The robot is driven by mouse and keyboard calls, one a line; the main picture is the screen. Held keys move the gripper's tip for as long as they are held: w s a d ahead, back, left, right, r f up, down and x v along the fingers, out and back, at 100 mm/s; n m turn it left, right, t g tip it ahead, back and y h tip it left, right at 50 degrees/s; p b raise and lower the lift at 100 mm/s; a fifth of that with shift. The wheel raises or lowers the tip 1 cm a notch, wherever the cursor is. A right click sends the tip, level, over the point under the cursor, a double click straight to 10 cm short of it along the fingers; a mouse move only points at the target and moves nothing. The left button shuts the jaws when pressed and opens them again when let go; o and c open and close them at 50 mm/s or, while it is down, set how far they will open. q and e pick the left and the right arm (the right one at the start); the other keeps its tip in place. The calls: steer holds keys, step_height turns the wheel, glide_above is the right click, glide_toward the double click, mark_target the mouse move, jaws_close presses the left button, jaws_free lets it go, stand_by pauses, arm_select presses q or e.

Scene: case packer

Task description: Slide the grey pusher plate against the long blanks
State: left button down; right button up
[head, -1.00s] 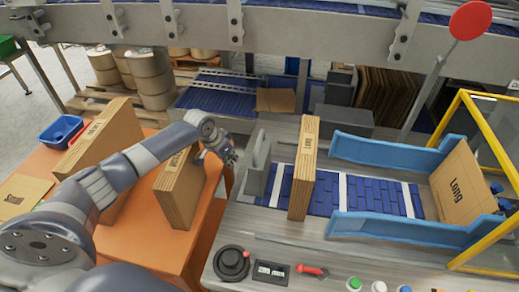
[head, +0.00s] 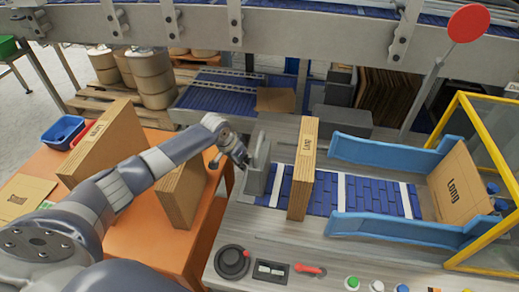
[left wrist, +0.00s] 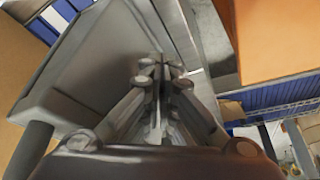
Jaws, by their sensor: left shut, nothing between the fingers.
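The grey pusher plate (head: 262,152) stands upright at the left end of the blue slatted belt (head: 385,197). A bundle of long blanks (head: 302,175) stands upright on the belt to the right of the plate, with a gap of bare belt between them. My left gripper (head: 246,163) is shut and empty at the left side of the plate; I cannot tell whether it touches. In the left wrist view the shut fingers (left wrist: 160,70) are close beside the plate (left wrist: 85,65). My right gripper is out of view.
Two more blank bundles (head: 100,143) (head: 184,190) stand on the orange table (head: 135,232) at left, under and beside my left arm. Blue guide rails (head: 385,153) flank the belt. A yellow frame (head: 494,145) stands at right. Control buttons and a red lever (head: 307,269) are in front.

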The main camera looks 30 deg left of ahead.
mark_target(260, 143)
arm_select(q)
steer(key=shift+w+d+p, duration=0.2)
steer(key=shift+d+p, duration=0.05)
steer(key=shift+d, duration=0.6)
steer(key=shift+w+d+p, duration=0.2)
steer(key=shift+d+p, duration=0.05)
steer(key=shift+d, duration=0.6)
steer(key=shift+w+d+p, duration=0.15)
steer(key=shift+w+d, duration=0.05)
steer(key=shift+d, duration=0.65)
steer(key=shift+w+d+p, duration=0.2)
steer(key=shift+d, duration=0.7)
steer(key=shift+w+d+p, duration=0.15)
steer(key=shift+w+d, duration=0.05)
steer(key=shift+d, duration=0.65)
steer(key=shift+a, duration=0.1)
steer(key=shift+s+a+p, duration=0.2)
steer(key=shift+a+p, duration=0.15)
steer(key=shift+a, duration=0.35)
steer(key=shift+s+a+p, duration=0.15)
steer(key=shift+a+p, duration=0.2)
steer(key=shift+a, duration=0.35)
step_height(260, 143, up, 12)
steer(key=p, duration=1.1)
steer(key=shift+p, duration=0.35)
